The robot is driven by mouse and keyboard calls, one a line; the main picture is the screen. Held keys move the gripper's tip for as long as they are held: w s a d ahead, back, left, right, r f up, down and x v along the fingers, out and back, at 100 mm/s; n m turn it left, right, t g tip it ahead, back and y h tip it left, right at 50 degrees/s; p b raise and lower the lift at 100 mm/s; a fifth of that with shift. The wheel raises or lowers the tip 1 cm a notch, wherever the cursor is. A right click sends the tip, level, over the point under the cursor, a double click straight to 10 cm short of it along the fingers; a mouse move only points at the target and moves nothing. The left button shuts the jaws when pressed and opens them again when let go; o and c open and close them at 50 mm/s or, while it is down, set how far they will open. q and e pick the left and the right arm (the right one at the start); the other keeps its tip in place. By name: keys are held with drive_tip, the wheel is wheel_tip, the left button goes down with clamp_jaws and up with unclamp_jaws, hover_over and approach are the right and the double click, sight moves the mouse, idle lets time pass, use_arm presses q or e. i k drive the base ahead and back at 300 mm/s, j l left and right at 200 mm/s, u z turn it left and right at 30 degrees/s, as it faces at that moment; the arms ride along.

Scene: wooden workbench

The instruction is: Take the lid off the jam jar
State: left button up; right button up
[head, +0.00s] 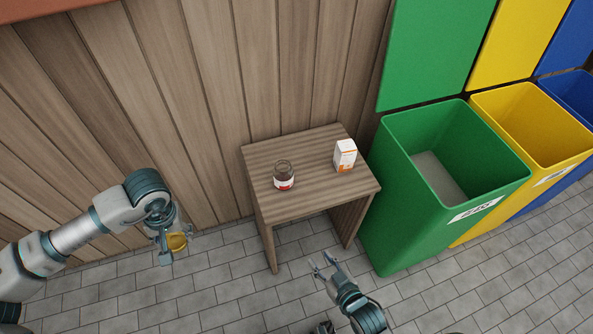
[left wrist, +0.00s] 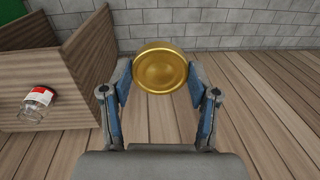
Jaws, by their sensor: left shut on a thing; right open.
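The jam jar (head: 284,176) stands upright on the small wooden table, its top open, with a red and white label. In the left wrist view the jar (left wrist: 38,102) shows at the left on the table. My left gripper (head: 174,246) is shut on the gold lid (head: 177,241), held in the air left of the table and apart from the jar. In the left wrist view the round gold lid (left wrist: 160,71) sits between the two fingertips. My right gripper (head: 325,264) is open and empty, low in front of the table.
The wooden table (head: 310,203) stands against a plank wall. A white and orange carton (head: 345,155) is on its right side. Green (head: 400,220), yellow (head: 520,115) and blue (head: 570,90) bins stand to the right. The paved floor (head: 220,290) in front is clear.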

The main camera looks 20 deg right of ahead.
sight(283, 170)
drive_tip(key=l+z, duration=0.1)
drive_tip(key=z, duration=0.35)
drive_tip(key=i+l+z, duration=0.1)
drive_tip(key=z, duration=0.3)
drive_tip(key=i+l+z, duration=0.1)
drive_tip(key=z, duration=0.35)
drive_tip(key=i+l+z, duration=0.25)
drive_tip(key=i+u, duration=0.3)
drive_tip(key=i+l+u, duration=0.1)
drive_tip(key=u, duration=0.2)
